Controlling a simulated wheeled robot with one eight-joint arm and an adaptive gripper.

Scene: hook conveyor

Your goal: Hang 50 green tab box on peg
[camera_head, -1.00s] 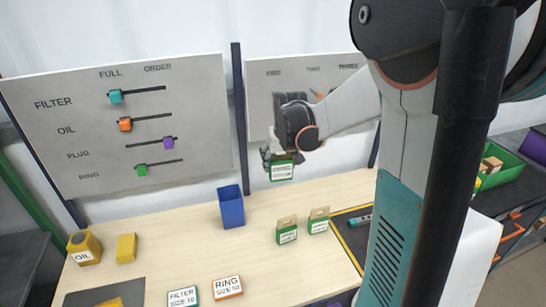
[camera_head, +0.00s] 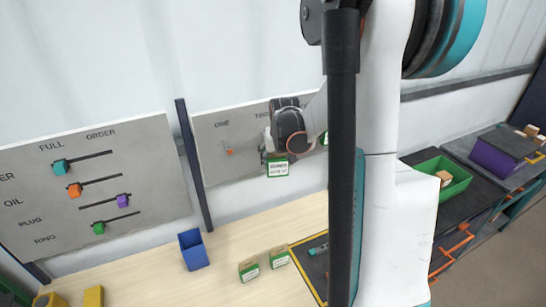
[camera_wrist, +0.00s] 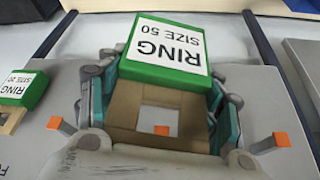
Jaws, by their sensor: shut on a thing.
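In the wrist view the green box (camera_wrist: 168,52) reads RING SIZE 50. Its brown cardboard tab (camera_wrist: 125,112) has a square hole, and an orange tip (camera_wrist: 161,130) shows through it. I cannot tell whether the peg passes through the hole. An orange-tipped peg (camera_wrist: 55,122) stands on the left and another (camera_wrist: 282,140) on the right.
A green RING SIZE 20 box (camera_wrist: 20,90) is at the wrist view's left edge. Two green tab boxes (camera_head: 248,269) (camera_head: 279,257) stand on the table near a blue bin (camera_head: 193,250). My arm hides the board's right side.

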